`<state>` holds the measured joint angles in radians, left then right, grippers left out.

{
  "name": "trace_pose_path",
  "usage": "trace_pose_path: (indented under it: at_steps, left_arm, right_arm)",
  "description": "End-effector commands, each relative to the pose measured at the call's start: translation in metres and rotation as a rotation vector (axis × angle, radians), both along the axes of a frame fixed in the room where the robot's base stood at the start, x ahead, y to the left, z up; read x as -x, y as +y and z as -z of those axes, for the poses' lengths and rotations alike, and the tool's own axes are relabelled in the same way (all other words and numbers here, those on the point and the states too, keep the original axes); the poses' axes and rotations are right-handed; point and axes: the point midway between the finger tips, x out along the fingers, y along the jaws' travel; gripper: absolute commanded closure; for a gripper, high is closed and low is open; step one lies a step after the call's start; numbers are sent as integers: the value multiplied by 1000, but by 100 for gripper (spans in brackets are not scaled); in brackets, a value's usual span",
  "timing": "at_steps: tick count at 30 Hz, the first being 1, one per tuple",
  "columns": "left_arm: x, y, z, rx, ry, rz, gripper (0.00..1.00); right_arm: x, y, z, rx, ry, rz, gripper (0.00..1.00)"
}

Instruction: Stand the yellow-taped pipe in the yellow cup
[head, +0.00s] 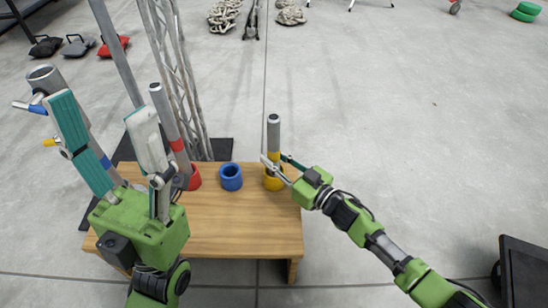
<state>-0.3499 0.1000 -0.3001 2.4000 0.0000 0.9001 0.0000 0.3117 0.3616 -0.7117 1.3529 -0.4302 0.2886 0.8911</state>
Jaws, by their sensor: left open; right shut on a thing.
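The yellow-taped pipe (273,133), grey with a yellow band, is upright at the right end of the wooden table. Its lower end meets the yellow cup (272,184); whether it rests on the bottom is hidden. My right gripper (275,160) is shut on the pipe just above the cup and hides part of both. My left gripper (104,106) is open at the left, its fingers spread wide and pointing up. A grey pipe (43,75) shows behind its left finger; its lower part is hidden.
A red-taped pipe (160,103) stands tilted at the red cup (195,177). An empty blue cup (231,177) sits between the red and yellow cups on the table (240,230). A metal truss (176,60) rises behind. The floor to the right is mostly clear.

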Motion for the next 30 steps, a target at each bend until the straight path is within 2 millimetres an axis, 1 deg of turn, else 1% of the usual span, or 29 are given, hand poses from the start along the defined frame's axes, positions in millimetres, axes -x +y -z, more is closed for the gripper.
trace_pose_path:
  at_steps: [14,28,29,30]
  left_arm:
    - [0,0,1,0,0,0,42]
    - [0,0,4,0,1,0,42]
    - [0,0,4,0,1,0,42]
    - [0,0,4,0,1,0,42]
  right_arm:
    - [0,0,0,-1,-1,0,100]
    - [0,0,6,-1,-2,0,100]
    - [0,0,6,-1,-2,0,76]
    - [0,0,6,0,-1,0,65]
